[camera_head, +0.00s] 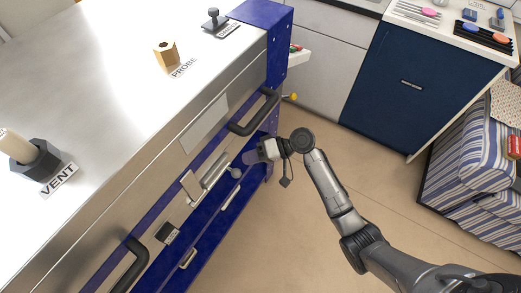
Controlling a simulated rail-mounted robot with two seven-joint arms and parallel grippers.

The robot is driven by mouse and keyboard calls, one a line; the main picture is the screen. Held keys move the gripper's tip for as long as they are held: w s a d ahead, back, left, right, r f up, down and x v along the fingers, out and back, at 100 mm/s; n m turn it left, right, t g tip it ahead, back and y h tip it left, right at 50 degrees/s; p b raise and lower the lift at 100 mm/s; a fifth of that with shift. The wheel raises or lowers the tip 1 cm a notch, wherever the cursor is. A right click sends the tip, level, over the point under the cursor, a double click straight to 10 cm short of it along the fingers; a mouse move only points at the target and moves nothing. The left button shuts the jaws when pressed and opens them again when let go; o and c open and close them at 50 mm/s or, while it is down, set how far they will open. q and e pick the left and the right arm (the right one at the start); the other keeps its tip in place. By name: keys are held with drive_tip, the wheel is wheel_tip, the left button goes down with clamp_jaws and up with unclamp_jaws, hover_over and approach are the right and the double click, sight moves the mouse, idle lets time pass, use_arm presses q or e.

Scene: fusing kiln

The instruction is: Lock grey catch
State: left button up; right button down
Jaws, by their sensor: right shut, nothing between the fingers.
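The grey catch (212,173) is on the front of the kiln, between the two dark handles. It has a pale plate at its left and a round grey knob (236,172) at its right end. My right gripper (250,158) is shut and empty, just right of and slightly above the knob. I cannot tell whether its tips touch the knob. My left gripper is out of view.
The kiln's steel lid (100,110) carries a vent plug (35,160), a brass probe fitting (166,54) and a dark knob (214,19). Dark handles (254,115) stick out from its front. A blue cabinet (405,90) and striped seat stand right; the floor (300,240) is open.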

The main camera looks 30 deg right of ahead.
drive_tip(key=shift+s+a+f, duration=0.4)
drive_tip(key=shift+s+a, duration=0.1)
drive_tip(key=shift+a, duration=0.25)
drive_tip(key=s+a+p, duration=0.3)
drive_tip(key=a, duration=0.2)
drive_tip(key=shift+p, duration=0.4)
